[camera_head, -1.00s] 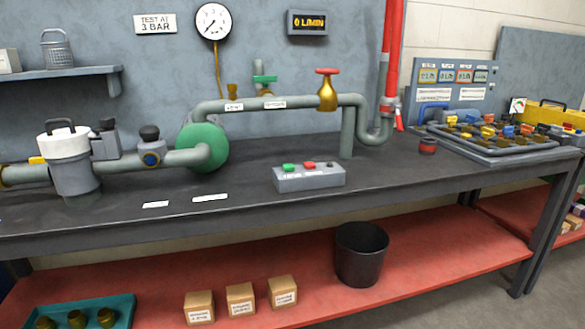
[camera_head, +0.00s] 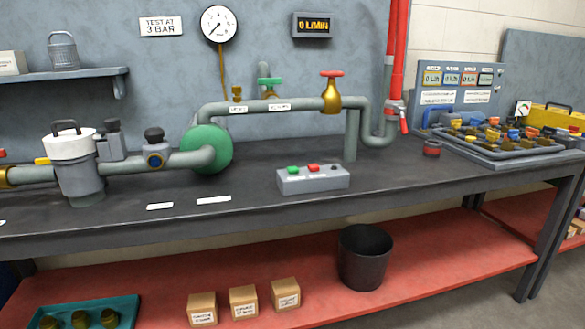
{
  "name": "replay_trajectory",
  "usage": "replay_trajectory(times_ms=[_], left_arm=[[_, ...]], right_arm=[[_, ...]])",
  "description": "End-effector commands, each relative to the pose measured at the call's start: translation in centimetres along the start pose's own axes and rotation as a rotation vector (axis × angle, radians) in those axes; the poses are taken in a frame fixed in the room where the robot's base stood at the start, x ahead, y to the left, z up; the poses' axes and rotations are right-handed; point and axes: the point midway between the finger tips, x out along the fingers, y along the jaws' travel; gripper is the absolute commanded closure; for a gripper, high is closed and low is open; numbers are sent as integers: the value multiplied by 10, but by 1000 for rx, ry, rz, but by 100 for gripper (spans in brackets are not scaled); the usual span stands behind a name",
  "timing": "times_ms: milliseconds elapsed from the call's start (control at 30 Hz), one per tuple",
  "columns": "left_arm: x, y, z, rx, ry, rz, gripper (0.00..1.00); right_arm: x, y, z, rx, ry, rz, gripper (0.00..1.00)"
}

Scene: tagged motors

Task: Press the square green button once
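A grey control box (camera_head: 313,183) sits on the dark workbench near its front edge. Neither of my grippers is in view.
A grey pipe with a green pump (camera_head: 207,149) and a brass red-handled valve (camera_head: 331,92) runs behind the box. A red-topped small part (camera_head: 431,148) and a fittings tray (camera_head: 490,158) stand right. The bench (camera_head: 400,190) around the box is mostly clear.

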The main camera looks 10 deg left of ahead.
Motion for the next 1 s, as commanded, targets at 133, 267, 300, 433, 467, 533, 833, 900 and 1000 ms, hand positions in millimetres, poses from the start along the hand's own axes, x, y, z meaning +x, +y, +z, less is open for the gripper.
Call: replay_trajectory(times_ms=[133, 267, 300, 433, 467, 533, 833, 900, 1000], left_arm=[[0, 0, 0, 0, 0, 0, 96], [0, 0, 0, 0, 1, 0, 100], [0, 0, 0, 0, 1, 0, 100], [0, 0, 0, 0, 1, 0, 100], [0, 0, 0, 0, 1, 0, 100], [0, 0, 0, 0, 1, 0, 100], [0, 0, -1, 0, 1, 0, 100], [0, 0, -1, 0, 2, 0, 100], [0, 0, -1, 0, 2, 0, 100]], right_arm=[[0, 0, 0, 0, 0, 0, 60], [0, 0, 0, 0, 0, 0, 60], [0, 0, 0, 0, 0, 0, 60], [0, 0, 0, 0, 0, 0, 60], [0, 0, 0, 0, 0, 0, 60], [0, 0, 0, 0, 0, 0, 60], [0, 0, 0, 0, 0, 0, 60], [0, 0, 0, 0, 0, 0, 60], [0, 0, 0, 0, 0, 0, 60]])
